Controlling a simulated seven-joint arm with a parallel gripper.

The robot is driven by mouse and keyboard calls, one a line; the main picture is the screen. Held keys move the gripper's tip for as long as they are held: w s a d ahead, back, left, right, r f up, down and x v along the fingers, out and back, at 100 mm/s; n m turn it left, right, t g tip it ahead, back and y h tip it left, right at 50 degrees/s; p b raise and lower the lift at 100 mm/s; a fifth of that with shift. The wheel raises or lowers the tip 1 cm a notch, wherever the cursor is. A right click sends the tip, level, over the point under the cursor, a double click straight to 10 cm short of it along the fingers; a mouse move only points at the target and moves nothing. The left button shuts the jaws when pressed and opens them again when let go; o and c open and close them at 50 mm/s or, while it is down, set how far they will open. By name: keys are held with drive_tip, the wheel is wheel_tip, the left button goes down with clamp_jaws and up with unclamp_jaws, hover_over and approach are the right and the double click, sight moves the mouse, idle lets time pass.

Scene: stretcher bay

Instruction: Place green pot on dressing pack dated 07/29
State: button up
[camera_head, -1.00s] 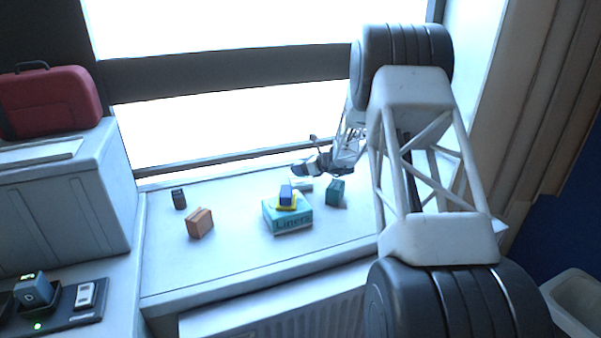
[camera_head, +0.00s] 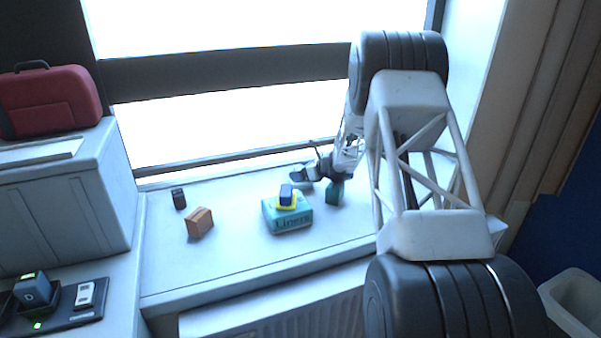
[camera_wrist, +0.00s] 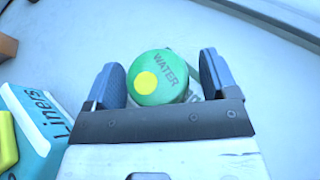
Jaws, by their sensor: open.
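The green pot (camera_wrist: 150,85) has a round lid with a yellow dot and the word WATER. In the wrist view it sits between the two fingers of my gripper (camera_wrist: 160,80), which is open, with a gap showing at the pot's sides. In the head view the pot (camera_head: 335,192) stands on the sill, its top partly covered by my gripper (camera_head: 326,172).
A teal Liners box (camera_head: 287,220) bears a yellow and blue item (camera_head: 286,196), left of the pot. An orange-brown box (camera_head: 199,223) and a dark small can (camera_head: 178,198) stand farther left. The window is behind; the sill's front is clear.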

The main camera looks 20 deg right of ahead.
drive_tip(key=shift+r, duration=0.15)
drive_tip(key=shift+s+d+r, duration=0.25)
drive_tip(key=shift+s+d, duration=0.15)
drive_tip(key=shift+v, duration=1)
wheel_tip(320, 180, up, 7)
drive_tip(key=shift+a, duration=0.1)
drive_tip(key=shift+a, duration=0.1)
